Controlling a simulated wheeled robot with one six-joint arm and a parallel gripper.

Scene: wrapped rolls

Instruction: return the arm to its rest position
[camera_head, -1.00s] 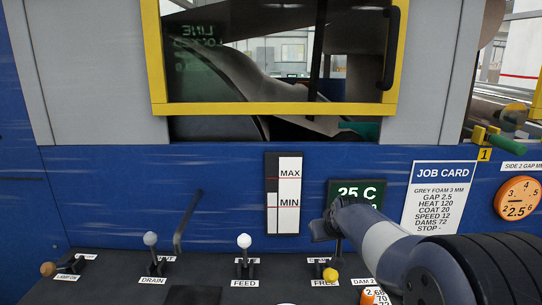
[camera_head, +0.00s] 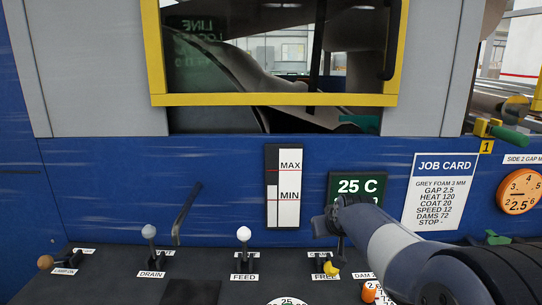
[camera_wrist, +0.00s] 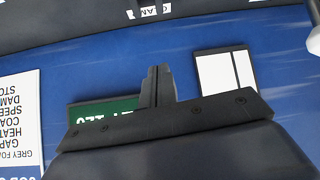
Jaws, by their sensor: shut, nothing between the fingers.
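My arm (camera_head: 400,250) reaches in from the lower right of the head view. My gripper (camera_head: 341,250) is at its far end, in front of the blue panel, just below the green 25 C display (camera_head: 357,187). In the wrist view my gripper (camera_wrist: 158,84) has its two dark fingers together, with nothing between them. Behind them, upside down, are the green display (camera_wrist: 105,112) and the white gauge plate (camera_wrist: 226,70). In the head view the yellow knob (camera_head: 332,270) of the FREE lever shows just below the gripper; I cannot tell whether they touch.
The MAX/MIN gauge (camera_head: 285,188), job card (camera_head: 437,190) and orange dial (camera_head: 520,192) are on the blue panel. A yellow-framed window (camera_head: 280,99) is above.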

